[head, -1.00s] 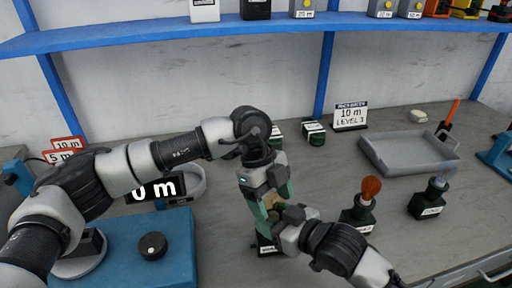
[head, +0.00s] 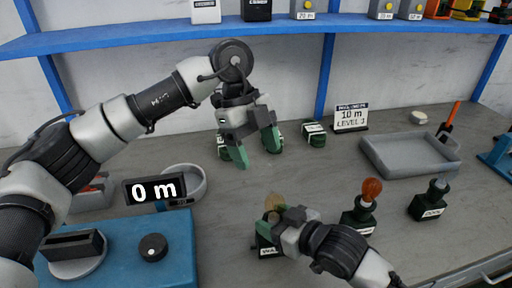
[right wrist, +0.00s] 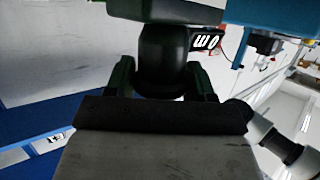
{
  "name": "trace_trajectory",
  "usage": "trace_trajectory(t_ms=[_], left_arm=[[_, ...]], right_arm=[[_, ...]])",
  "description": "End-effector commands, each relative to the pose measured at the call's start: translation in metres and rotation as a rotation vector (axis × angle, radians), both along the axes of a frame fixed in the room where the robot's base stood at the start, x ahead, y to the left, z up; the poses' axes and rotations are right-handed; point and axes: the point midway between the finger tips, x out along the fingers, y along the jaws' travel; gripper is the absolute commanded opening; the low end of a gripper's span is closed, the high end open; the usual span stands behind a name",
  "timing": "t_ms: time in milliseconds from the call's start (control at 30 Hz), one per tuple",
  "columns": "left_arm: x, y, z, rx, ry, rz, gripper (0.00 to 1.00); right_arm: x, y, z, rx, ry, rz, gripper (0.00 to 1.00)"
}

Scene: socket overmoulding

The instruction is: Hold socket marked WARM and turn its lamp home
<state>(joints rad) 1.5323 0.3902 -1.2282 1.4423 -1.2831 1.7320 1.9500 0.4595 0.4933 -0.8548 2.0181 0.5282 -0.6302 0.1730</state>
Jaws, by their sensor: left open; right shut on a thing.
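The socket whose label starts with "WA" (head: 268,251), a dark block, stands upright on the bench at centre front in the head view. A yellowish lamp (head: 273,202) sits upright on top of it; how deeply it is seated I cannot tell. My right gripper (head: 270,226) is shut on this socket from the right and partly hides it. In the right wrist view the dark socket body (right wrist: 163,60) shows between the green fingers. My left gripper (head: 256,152) is open and empty, above and behind the lamp, apart from it.
To the right stand a socket (head: 358,221) with an orange lamp (head: 371,188) and a socket marked COOL (head: 428,207) with a grey lamp. A grey tray (head: 408,172) lies behind them. A blue unit with a knob (head: 152,247) is at left.

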Motion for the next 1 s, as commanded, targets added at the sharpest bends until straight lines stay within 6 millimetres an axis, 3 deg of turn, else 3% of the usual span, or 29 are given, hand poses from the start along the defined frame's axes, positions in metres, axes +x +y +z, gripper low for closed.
trace_trajectory(t_ms=[267, 733, 1000], left_arm=[[-0.001, 0.000, -0.001, 0.002, 0.002, 0.026, 0.71], [-0.017, 0.005, -0.001, 0.014, 0.028, 0.407, 0.71], [-0.023, -0.010, -0.036, 0.014, 0.032, 0.418, 0.71]], right_arm=[[0.000, 0.000, 0.000, 0.000, 0.000, 0.000, 0.28], [0.000, 0.000, 0.000, 0.001, -0.001, 0.000, 0.28], [0.000, 0.000, 0.000, 0.001, -0.001, 0.000, 0.28]])
